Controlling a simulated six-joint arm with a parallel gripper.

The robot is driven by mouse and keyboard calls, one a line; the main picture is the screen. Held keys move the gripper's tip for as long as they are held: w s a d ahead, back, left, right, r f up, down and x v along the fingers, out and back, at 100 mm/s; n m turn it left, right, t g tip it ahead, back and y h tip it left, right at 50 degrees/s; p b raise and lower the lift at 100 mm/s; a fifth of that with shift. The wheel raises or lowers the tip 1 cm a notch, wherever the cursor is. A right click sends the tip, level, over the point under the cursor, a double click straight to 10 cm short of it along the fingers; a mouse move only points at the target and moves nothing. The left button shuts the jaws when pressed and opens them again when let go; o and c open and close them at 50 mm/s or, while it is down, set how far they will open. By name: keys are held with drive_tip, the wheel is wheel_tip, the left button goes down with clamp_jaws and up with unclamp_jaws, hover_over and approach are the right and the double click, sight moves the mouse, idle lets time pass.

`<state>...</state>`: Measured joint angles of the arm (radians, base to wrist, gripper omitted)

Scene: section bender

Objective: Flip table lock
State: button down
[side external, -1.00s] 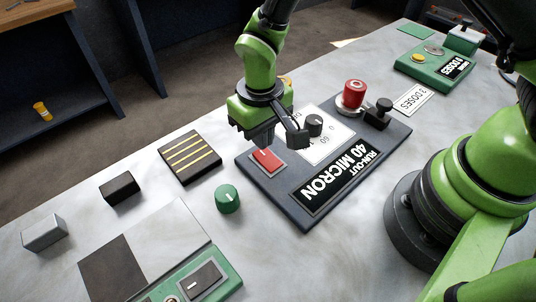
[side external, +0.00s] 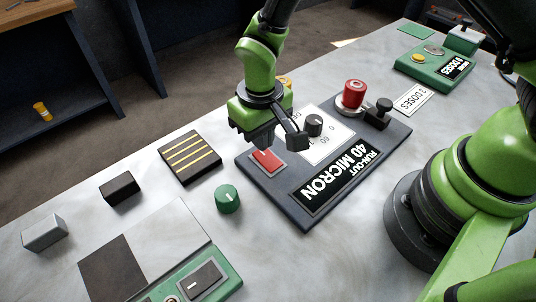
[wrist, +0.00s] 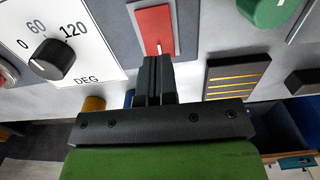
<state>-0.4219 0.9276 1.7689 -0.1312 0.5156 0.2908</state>
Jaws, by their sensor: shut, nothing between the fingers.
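A red rocker switch (side external: 267,161) in a grey frame sits on the dark panel (side external: 312,215), near its left corner. No label reading table lock is legible. My gripper (side external: 262,146) points down at the far end of this switch, its fingers shut and empty. In the wrist view the closed fingertips (wrist: 155,62) are at the lower end of the red rocker (wrist: 153,27), near its short white mark. I cannot tell whether they touch it. The fingers partly hide the switch in the side view.
A green box (side external: 433,63) stands back right.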

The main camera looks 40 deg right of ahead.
drive_tip(key=shift+f, duration=1.1)
idle(0.3)
drive_tip(key=shift+r, duration=3.55)
drive_tip(key=shift+r, duration=0.15)
drive_tip(key=s+d+r+m+t+y, duration=0.1)
drive_tip(key=s+d+r+t, duration=0.15)
drive_tip(key=r, duration=0.55)
drive_tip(key=s+d+r+m+t+y, duration=0.15)
drive_tip(key=d+r, duration=0.25)
drive_tip(key=r, duration=0.4)
drive_tip(key=s+d+r+t, duration=0.1)
drive_tip(key=s+d+r, duration=0.1)
drive_tip(key=s, duration=0.4)
drive_tip(key=s+d+r+m+t, duration=0.1)
drive_tip(key=s+d+r+t, duration=0.1)
drive_tip(key=s, duration=0.3)
drive_tip(key=shift+s+d+r, duration=0.15)
drive_tip(key=shift+s+r, duration=0.25)
drive_tip(key=shift+r, duration=0.2)
